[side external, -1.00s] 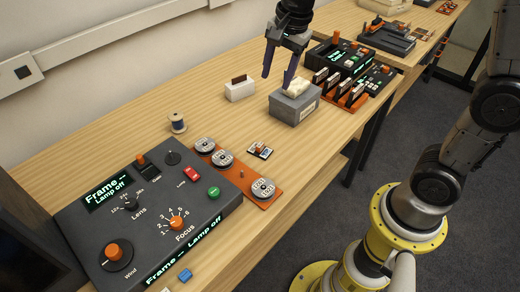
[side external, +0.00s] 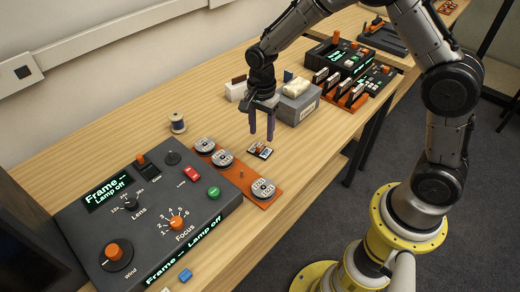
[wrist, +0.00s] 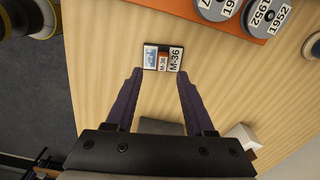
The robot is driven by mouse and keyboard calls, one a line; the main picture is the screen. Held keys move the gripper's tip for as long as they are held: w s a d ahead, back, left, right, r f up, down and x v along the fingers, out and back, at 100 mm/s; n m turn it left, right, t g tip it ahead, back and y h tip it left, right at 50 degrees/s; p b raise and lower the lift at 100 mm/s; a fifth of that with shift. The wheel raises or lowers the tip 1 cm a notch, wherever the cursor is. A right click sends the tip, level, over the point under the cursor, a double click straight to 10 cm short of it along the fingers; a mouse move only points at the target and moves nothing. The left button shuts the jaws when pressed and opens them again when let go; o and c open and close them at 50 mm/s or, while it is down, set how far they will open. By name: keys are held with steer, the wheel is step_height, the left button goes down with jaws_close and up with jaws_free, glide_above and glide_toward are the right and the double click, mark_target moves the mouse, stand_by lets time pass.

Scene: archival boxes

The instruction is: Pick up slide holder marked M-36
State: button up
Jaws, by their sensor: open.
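The slide holder marked M-36 (wrist: 163,58) lies flat on the wooden table, its label readable in the wrist view. It is small and dark with white labels, an orange part and a small picture. In the side external view the holder (side external: 260,151) lies near the reel rack. My gripper (side external: 262,138) is open, fingers pointing down, just above and slightly behind the holder. In the wrist view my gripper (wrist: 160,75) has its two purple fingers spread, with the holder ahead between their tips. Nothing is between the fingers.
An orange rack with several labelled reels (side external: 236,172) lies close by, beside a dark control console (side external: 140,215). A grey box (side external: 297,106) with a pale cloth stands behind my gripper. A thread spool (side external: 178,123) stands to the left. Bare table surrounds the holder.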

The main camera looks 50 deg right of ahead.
mark_target(260, 145)
steer(key=shift+w+f, duration=0.2)
steer(key=shift+f, duration=2.55)
jaws_close()
